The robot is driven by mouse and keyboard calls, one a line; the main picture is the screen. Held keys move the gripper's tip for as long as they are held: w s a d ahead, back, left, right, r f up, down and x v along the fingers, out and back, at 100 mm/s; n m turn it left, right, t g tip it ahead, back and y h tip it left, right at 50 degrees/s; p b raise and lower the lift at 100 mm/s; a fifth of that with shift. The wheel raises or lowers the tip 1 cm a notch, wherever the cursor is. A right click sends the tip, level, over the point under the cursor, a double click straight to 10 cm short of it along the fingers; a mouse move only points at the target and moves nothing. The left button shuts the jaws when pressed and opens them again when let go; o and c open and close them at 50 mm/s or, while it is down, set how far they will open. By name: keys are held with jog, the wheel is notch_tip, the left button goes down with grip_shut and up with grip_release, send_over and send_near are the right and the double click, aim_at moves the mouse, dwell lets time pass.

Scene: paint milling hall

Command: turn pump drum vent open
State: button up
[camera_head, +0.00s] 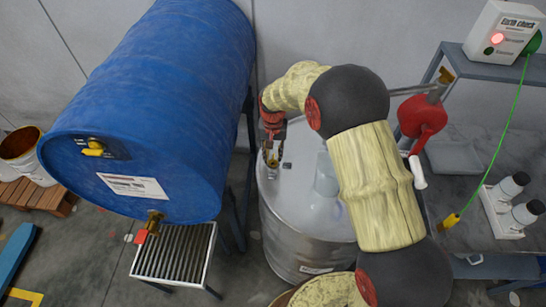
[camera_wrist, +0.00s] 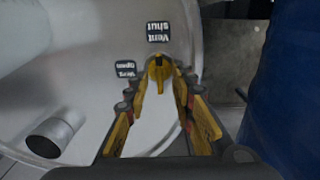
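The pump drum (camera_head: 305,235) is a silver steel drum standing upright in the middle of the head view. Its lid carries a small yellow vent handle (camera_wrist: 160,75), seen clearly in the wrist view. The handle lies in line with the "Vent shut" label (camera_wrist: 158,31). The "Vent open" label (camera_wrist: 125,69) is to the left of the handle. My gripper (camera_head: 271,160) is low over the lid's left side, pointing down. In the wrist view its fingers (camera_wrist: 155,92) are spread, one on each side of the handle, with visible gaps. Whether the fingertips are at handle height is unclear.
A large blue drum (camera_head: 150,105) lies on its side to the left, close to my gripper. A grey cylindrical fitting (camera_wrist: 55,133) rises from the lid.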

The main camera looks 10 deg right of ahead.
jog(key=shift+f, duration=0.45)
grip_shut()
dwell(0.4)
